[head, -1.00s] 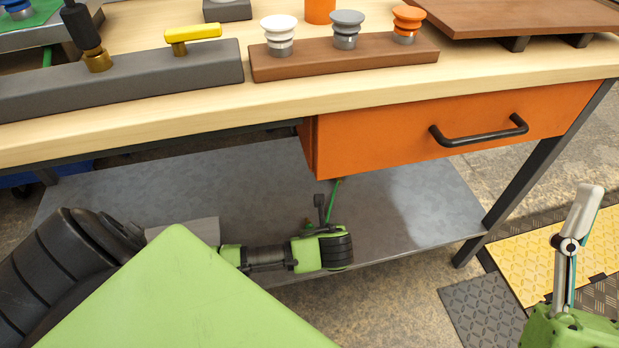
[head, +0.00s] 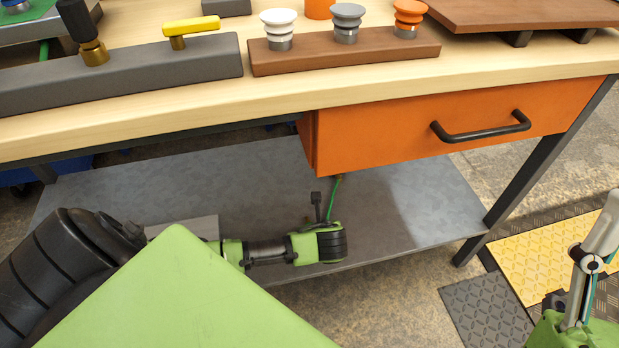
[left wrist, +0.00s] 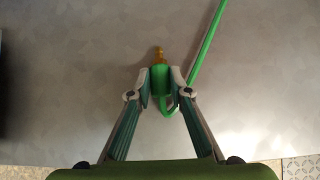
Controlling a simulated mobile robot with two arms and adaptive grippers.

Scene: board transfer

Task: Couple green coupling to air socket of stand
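The green coupling (left wrist: 160,80) with a brass tip (left wrist: 159,56) shows in the left wrist view. My left gripper (left wrist: 160,88) has its fingertips closed on both sides of it, and the green hose (left wrist: 205,48) loops from below it up to the right. In the head view my left wrist is low, over the grey shelf; its fingers are not clear, but a bit of green hose (head: 334,186) shows there. My right gripper (head: 592,240) is at the right edge, seen side-on. I cannot identify the stand's air socket.
The bench has an orange drawer (head: 450,125) above the grey shelf (head: 400,200). On top stand a grey block (head: 130,80) with black and yellow handles, a brown block (head: 345,58) with three knobs and a brown board (head: 530,18). A blue disc (head: 18,6) is far left.

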